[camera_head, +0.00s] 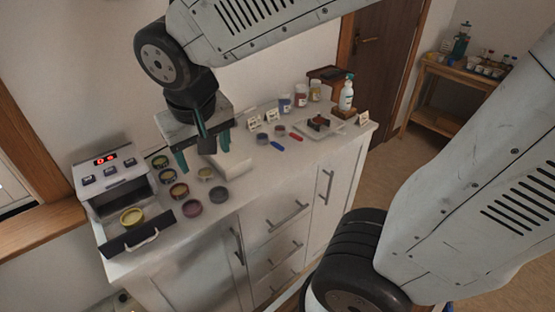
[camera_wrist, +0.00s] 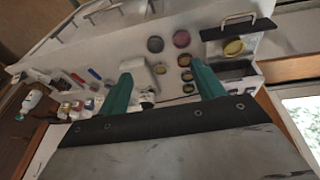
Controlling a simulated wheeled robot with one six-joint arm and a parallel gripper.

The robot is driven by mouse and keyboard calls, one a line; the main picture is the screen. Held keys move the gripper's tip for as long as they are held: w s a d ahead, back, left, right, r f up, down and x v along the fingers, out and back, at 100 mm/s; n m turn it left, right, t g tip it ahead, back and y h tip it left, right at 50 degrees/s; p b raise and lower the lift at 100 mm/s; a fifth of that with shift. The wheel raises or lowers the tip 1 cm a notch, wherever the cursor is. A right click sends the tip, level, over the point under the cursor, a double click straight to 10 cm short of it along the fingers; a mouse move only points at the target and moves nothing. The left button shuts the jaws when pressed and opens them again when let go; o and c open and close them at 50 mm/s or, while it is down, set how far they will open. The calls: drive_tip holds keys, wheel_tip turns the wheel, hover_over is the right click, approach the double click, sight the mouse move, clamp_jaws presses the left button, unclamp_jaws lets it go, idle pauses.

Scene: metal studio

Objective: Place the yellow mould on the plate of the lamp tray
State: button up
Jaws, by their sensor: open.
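A round mould with bright yellow content (camera_head: 131,217) sits on the pulled-out lamp tray (camera_head: 143,238) at the front of the lamp box (camera_head: 103,172). The wrist view also shows this yellow mould (camera_wrist: 233,47) on the tray, at the upper right. My gripper (camera_head: 203,157) is open and empty. It hangs above the worktop, to the right of the lamp box and behind the row of moulds.
Several other moulds stand beside the lamp, including a purple one (camera_head: 192,208), a dark one (camera_head: 219,195), an amber one (camera_head: 179,190) and a pale yellowish one (camera_head: 205,173). Jars (camera_head: 301,96) and a pump bottle (camera_head: 346,95) stand farther right on the worktop.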

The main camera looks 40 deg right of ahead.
drive_tip(key=s+d+r+g, duration=0.1)
drive_tip(key=s+d, duration=0.2)
drive_tip(key=s, duration=0.3)
drive_tip(key=s+d+r+y, duration=0.1)
drive_tip(key=s+d, duration=0.3)
drive_tip(key=s, duration=0.3)
drive_tip(key=shift+s+n+g, duration=0.2)
drive_tip(key=shift+n+g, duration=0.2)
drive_tip(key=shift+c, duration=0.4)
